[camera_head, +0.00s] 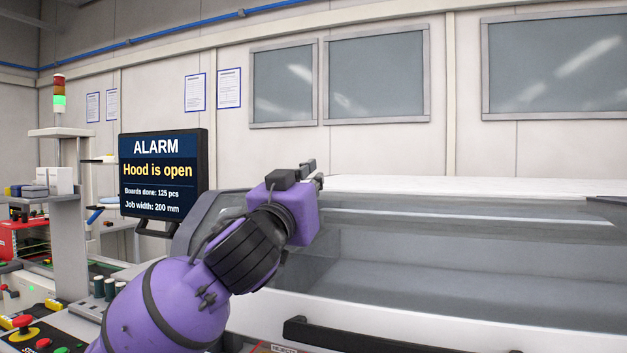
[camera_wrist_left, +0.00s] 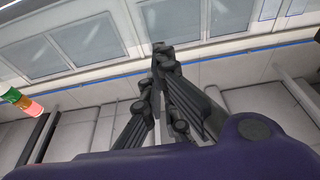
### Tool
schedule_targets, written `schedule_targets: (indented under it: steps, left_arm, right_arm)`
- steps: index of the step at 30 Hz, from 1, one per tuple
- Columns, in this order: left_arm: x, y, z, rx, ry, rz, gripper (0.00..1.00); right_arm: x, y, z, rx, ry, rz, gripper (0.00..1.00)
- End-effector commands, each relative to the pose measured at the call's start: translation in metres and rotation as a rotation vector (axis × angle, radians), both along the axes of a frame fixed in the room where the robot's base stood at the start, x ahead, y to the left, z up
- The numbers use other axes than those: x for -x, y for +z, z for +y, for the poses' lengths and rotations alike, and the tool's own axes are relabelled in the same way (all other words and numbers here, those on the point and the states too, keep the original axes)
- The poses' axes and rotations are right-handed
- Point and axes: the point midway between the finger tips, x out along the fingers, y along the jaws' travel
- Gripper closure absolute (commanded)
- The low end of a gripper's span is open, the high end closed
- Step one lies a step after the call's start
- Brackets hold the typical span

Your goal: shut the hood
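The hood (camera_head: 470,255) is the wide grey see-through cover with a white top on the machine at the right of the head view. A long black bar (camera_head: 390,338) runs along its lower front. The screen (camera_head: 160,172) reads "ALARM, Hood is open". My left gripper (camera_head: 319,180) is at the hood's upper left part in the head view, and its fingers are mostly hidden behind my purple wrist. In the left wrist view its fingertips (camera_wrist_left: 162,50) come together with nothing seen between them. Contact with the hood cannot be told. My right gripper is not in view.
A panel with buttons (camera_head: 25,325) is at the lower left. A signal tower (camera_head: 59,95) glows green behind it. A post and shelves with boxes stand at the left. The wall with windows (camera_head: 375,75) is behind the machine. The space above the hood is clear.

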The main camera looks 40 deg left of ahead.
Motion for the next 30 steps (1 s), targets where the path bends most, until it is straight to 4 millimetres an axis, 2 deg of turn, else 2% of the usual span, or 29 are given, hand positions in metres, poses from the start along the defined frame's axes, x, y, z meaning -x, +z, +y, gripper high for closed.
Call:
schedule_targets:
  steps: [1,9,30]
  left_arm:
    - [-0.004,-0.019,0.000,0.002,-0.002,-0.013,1.00]
    - [-0.004,-0.042,0.001,-0.028,0.001,-0.101,1.00]
    - [-0.004,-0.044,0.001,-0.038,0.000,-0.132,1.00]
  right_arm:
    - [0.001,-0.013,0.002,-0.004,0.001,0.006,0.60]
    - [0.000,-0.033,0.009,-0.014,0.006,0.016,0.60]
    - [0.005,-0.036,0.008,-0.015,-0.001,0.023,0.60]
